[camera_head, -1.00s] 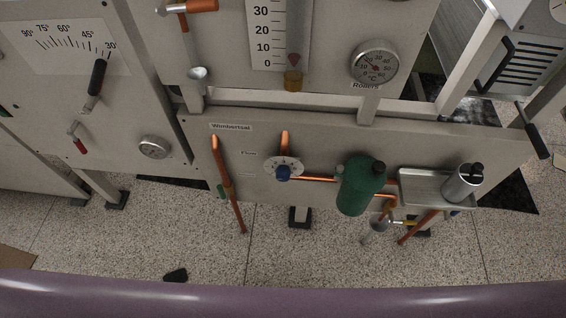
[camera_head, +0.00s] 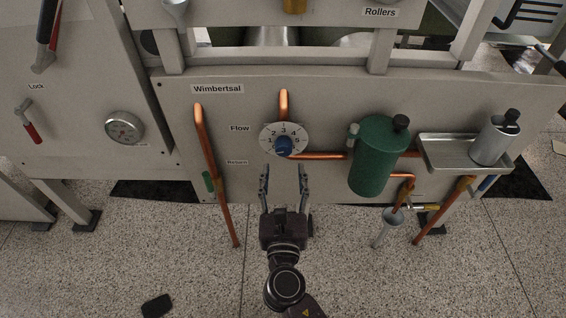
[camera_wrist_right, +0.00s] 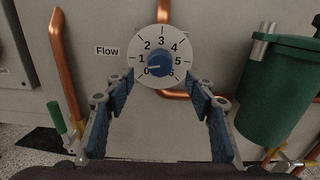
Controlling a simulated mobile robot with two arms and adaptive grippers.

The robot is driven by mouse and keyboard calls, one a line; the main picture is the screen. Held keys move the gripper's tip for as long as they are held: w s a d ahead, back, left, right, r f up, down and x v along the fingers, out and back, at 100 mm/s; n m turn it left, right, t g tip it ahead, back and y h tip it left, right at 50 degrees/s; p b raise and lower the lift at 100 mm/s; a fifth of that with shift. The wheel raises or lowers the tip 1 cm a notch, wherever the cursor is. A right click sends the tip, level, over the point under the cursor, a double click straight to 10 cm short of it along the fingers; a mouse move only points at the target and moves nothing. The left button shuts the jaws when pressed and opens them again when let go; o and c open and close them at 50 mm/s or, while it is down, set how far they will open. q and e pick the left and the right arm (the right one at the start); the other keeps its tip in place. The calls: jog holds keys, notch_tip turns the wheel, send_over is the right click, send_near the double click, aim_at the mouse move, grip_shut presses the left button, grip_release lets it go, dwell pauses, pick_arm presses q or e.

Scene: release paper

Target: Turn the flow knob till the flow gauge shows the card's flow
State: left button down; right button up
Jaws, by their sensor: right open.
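The blue flow knob (camera_head: 283,145) sits on a white round dial (camera_head: 270,131) numbered 0 to 6, beside the label "Flow". In the right wrist view the knob (camera_wrist_right: 159,64) shows a white mark pointing left, close to 0. My right gripper (camera_head: 284,170) is open and empty, just below and in front of the knob. In the wrist view its two fingers (camera_wrist_right: 162,98) stand apart on either side, below the dial (camera_wrist_right: 143,39). I cannot make out a flow gauge or the card. My left gripper is not in view.
Copper pipes (camera_head: 210,150) run beside and behind the dial. A green canister (camera_head: 372,160) stands right of the knob. A metal tray (camera_head: 440,153) with a silver canister (camera_head: 492,140) is farther right. A round gauge (camera_head: 123,128) sits on the left panel. The panel below the knob is clear.

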aim_at(284, 152)
jog(key=w, duration=0.7)
jog(key=shift+w, duration=0.35)
jog(key=c, duration=1.2)
